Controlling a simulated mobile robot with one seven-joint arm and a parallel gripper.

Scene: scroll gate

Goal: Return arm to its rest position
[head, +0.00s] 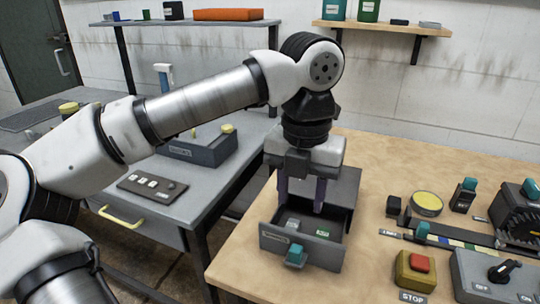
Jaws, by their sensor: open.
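My arm reaches in from the left in the head view and bends down at the middle. My gripper (302,200) points down over an open grey drawer box (272,238) on the wooden table. Its two dark fingers are apart, with nothing seen between them. The fingertips are at or just above the drawer's inside; I cannot tell whether they touch anything. A small grey item (293,223) and a green labelled item (323,234) lie in the drawer. A teal handle (295,256) is on the drawer's front.
On the wooden table (375,165) to the right are a red stop button (419,264), a yellow-topped round tin (427,203), a lever box (500,275) and a dark toothed device (518,218). A grey bench (95,180) stands left. Shelves (385,28) hang behind.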

